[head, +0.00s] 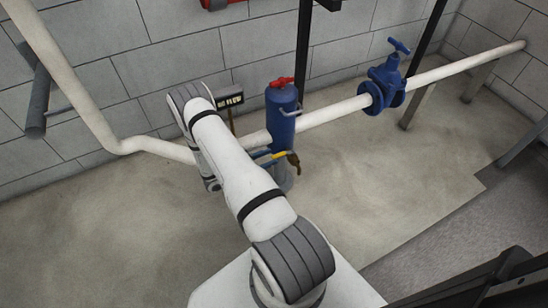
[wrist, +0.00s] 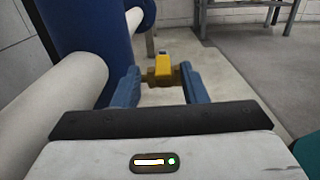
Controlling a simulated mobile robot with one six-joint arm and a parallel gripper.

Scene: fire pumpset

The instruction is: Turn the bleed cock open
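A brass cock with a yellow handle (head: 281,155) sits low beside the blue vertical cylinder (head: 281,112). It also shows in the wrist view, with its yellow handle (wrist: 160,68) facing me. My gripper (wrist: 160,72) has two blue fingers spread apart, one on each side of the cock in the picture. In the head view my gripper (head: 266,157) is right at the cock, partly hidden by my arm. A red handle (head: 281,81) tops the cylinder.
A white pipe (head: 338,112) runs along the wall through the blue cylinder to a blue valve with a handwheel (head: 385,82). A sign reading "NO FLOW" (head: 230,100) stands behind my arm. In the wrist view, the blue cylinder (wrist: 98,25) and white pipe (wrist: 62,118) are close on the left.

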